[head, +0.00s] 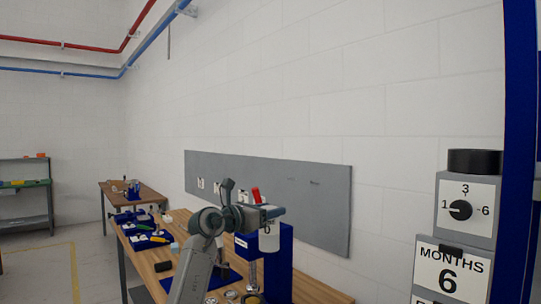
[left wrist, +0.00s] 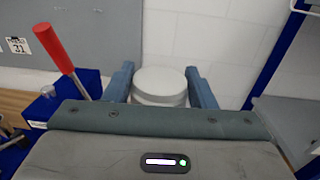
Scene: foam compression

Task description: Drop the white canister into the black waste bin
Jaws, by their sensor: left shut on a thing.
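The white canister (head: 269,239) hangs below my left gripper (head: 272,212) in the head view, in front of a blue press stand. In the left wrist view, the canister's round white top (left wrist: 160,82) sits between the two blue-grey fingers of my left gripper (left wrist: 161,88), which are shut on it. Whether its underside touches anything is hidden in the wrist view. I see no black waste bin in either view. My right gripper is not in view.
The blue press stand (head: 279,270) with a red handle (head: 256,194) stands on the wooden workbench (head: 310,290). The handle (left wrist: 54,45) rises left of the fingers in the wrist view. A grey dial box (head: 466,208) and "MONTHS 6" panel (head: 450,272) stand right.

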